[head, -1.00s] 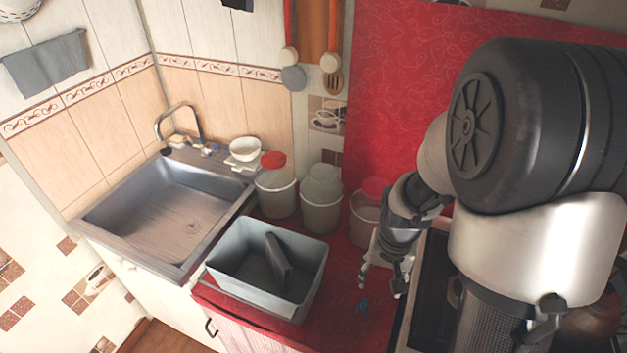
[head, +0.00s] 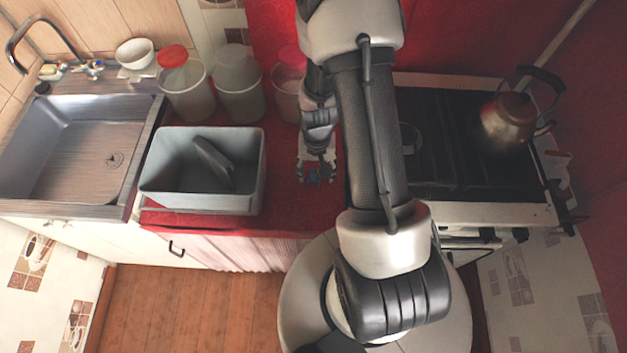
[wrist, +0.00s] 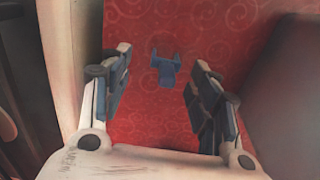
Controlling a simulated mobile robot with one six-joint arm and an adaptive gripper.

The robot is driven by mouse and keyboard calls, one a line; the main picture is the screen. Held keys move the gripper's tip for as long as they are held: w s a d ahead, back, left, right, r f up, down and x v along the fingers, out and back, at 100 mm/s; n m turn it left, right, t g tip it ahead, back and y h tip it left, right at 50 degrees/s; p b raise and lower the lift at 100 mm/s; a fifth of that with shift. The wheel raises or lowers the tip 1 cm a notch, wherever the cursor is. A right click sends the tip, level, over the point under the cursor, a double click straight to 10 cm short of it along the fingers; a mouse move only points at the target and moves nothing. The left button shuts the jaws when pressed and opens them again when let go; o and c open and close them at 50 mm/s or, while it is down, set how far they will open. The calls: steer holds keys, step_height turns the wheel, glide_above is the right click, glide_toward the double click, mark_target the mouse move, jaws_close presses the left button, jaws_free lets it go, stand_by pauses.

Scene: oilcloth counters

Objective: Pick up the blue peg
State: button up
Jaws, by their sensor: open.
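The blue peg (wrist: 165,68) lies on the red patterned oilcloth counter (wrist: 150,120) in the wrist view, a little beyond and between my fingertips. In the head view the blue peg (head: 314,178) shows as a small blue patch at my fingertips, partly hidden by them. My gripper (wrist: 160,78) is open and empty, with one finger on each side of the peg's line and apart from it. In the head view my gripper (head: 316,175) points down over the narrow strip of counter. I cannot tell its exact height above the cloth.
A grey bin (head: 254,190) holding a dark flat object (head: 213,160) stands left of my gripper. Lidded tubs (head: 240,85) stand behind. The stove (head: 470,185) with a copper kettle (head: 505,122) is to the right. The sink (head: 80,150) is at far left.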

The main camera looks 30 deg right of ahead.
mark_target(314, 178)
steer(key=f, duration=0.1)
steer(key=f+b, duration=0.1)
steer(key=f, duration=0.2)
steer(key=shift+w+a+f+b, duration=0.15)
steer(key=shift+w+a+b, duration=0.15)
steer(key=shift+f, duration=0.55)
steer(key=shift+c, duration=0.3)
steer(key=c, duration=0.8)
